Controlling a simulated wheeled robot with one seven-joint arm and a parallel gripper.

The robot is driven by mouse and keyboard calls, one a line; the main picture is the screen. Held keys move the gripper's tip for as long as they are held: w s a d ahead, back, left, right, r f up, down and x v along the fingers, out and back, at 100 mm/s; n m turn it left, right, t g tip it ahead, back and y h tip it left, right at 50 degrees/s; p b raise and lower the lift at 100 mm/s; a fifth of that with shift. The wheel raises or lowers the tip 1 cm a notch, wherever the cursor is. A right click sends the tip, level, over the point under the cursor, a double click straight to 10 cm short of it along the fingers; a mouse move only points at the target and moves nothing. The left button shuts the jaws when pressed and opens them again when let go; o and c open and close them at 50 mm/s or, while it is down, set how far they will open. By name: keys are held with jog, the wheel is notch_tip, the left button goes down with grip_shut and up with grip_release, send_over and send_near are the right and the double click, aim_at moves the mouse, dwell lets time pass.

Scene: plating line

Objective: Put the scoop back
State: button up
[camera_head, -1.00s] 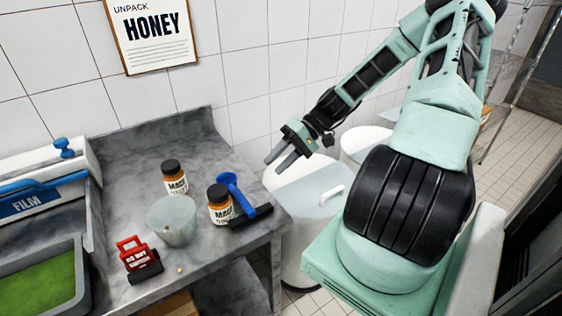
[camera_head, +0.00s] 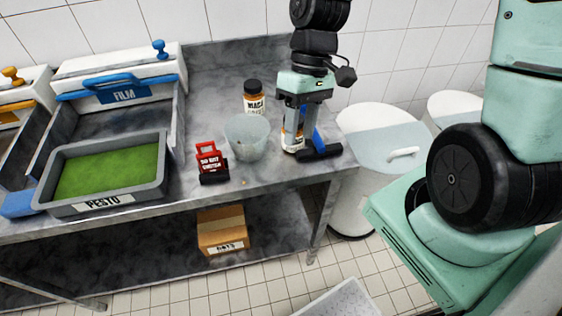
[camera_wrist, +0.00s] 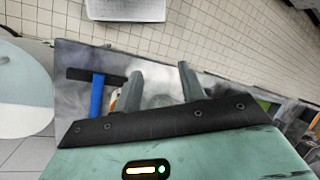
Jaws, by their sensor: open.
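No thing is plainly a scoop. A blue-handled tool (camera_head: 320,140) with a black crossbar lies at the right of the counter; the wrist view shows its T shape (camera_wrist: 97,95). A translucent grey cup (camera_head: 247,140) stands left of it; its contents are unclear. A tiny beige piece (camera_head: 242,181) lies in front of the cup. My gripper (camera_head: 297,131) is open, pointing down over the right-hand jar (camera_head: 291,150), which it largely hides. In the wrist view its fingers (camera_wrist: 162,78) are spread apart; contact with the jar cannot be told.
Another MACA jar (camera_head: 254,98) stands behind the cup. A pesto tray (camera_head: 158,190) and film dispenser (camera_head: 122,85) fill the left. White bins (camera_head: 370,190) stand right; a cardboard box (camera_head: 222,232) is below.

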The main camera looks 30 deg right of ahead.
jog(key=s+a+r+n+t+h, duration=0.2)
jog(key=s+a+r, duration=0.4)
jog(key=s+a, duration=0.4)
jog(key=n+t, duration=0.1)
jog(key=n, duration=0.1)
jog(key=shift+s+a+r+n+h, duration=0.2)
jog(key=shift+s+r+n+h, duration=0.1)
jog(key=shift+s+h, duration=0.1)
jog(key=shift+c, duration=0.5)
jog(key=shift+d, duration=0.1)
